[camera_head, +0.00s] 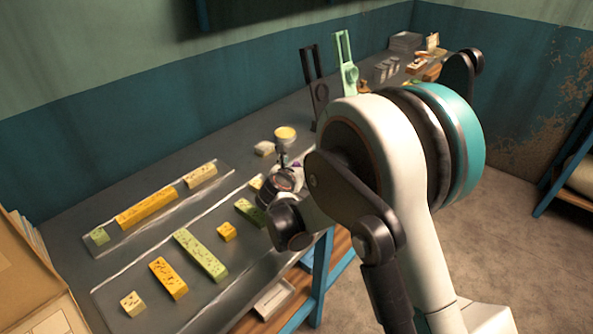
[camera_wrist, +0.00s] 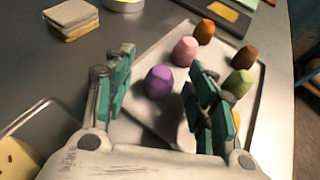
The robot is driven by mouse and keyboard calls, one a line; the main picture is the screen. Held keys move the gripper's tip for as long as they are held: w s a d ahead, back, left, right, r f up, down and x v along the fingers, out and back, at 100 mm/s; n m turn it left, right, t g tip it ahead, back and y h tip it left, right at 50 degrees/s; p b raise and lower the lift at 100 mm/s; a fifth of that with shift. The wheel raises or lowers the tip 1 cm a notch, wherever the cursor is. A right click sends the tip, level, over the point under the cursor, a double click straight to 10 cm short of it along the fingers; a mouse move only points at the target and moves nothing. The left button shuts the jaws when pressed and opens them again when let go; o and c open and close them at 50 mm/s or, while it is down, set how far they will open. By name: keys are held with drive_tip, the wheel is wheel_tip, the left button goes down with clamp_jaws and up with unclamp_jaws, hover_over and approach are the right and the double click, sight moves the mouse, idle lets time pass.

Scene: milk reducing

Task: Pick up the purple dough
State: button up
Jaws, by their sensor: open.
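The purple dough (camera_wrist: 159,82) is a small rounded lump standing on a pale tray (camera_wrist: 222,54) in the wrist view. My gripper (camera_wrist: 161,72) is open, with one teal-padded finger to the left of the dough and the other to its right. The dough shows between the fingers in the picture; I cannot tell how far ahead of the fingertips it is. No contact is visible. In the head view, my arm hides most of the gripper and tray.
Pink (camera_wrist: 185,51), orange (camera_wrist: 205,31), brown (camera_wrist: 245,57) and green (camera_wrist: 238,83) lumps share the tray. A stack of square slabs (camera_wrist: 71,19) lies at upper left. Yellow and green bars (camera_head: 147,208) lie along the left of the table.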

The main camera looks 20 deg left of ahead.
drive_tip(key=shift+c, duration=0.5)
drive_tip(key=c, duration=0.9)
drive_tip(key=shift+o, duration=0.2)
drive_tip(key=shift+r, duration=0.15)
